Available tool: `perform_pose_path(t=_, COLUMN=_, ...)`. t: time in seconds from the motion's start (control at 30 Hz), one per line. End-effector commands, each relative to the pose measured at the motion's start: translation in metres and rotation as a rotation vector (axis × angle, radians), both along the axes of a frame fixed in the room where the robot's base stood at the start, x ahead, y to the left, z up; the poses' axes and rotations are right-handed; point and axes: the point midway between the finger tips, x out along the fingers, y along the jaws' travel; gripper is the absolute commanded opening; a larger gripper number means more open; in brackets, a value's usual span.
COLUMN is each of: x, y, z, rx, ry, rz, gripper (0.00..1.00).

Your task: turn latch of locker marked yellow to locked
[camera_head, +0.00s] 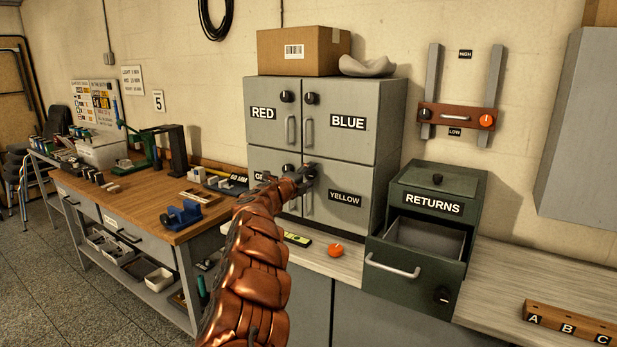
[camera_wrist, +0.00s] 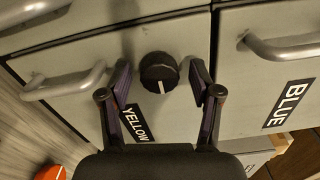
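The locker marked YELLOW (camera_head: 353,211) is the lower right door of a grey cabinet. It also shows in the wrist view, with its YELLOW label (camera_wrist: 136,123). Its latch is a round black knob (camera_wrist: 159,72) with a white pointer line toward the bottom of the wrist picture. My gripper (camera_wrist: 160,78) is open, with one finger on each side of the knob and gaps visible beside it. In the head view my gripper (camera_head: 305,174) is at the door's upper left and hides most of the knob.
The door's bar handle (camera_wrist: 62,84) is left of the knob in the wrist view. The BLUE door (camera_head: 338,128) is above. A green RETURNS cabinet (camera_head: 397,193) with an open drawer stands to the right. An orange knob-like piece (camera_head: 335,250) lies on the counter below.

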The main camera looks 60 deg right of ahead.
Motion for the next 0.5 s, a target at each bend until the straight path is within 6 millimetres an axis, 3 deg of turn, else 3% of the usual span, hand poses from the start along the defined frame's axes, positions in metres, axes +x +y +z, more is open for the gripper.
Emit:
perform_pose_path(t=0.07, x=0.0001, y=0.0001, z=-0.0001, rx=0.0, ry=0.0, rz=0.0, gripper=0.54)
perform_pose_path(t=0.5, x=0.0, y=0.0002, z=-0.0003, rx=0.0, ry=0.0, rz=0.0, gripper=0.08)
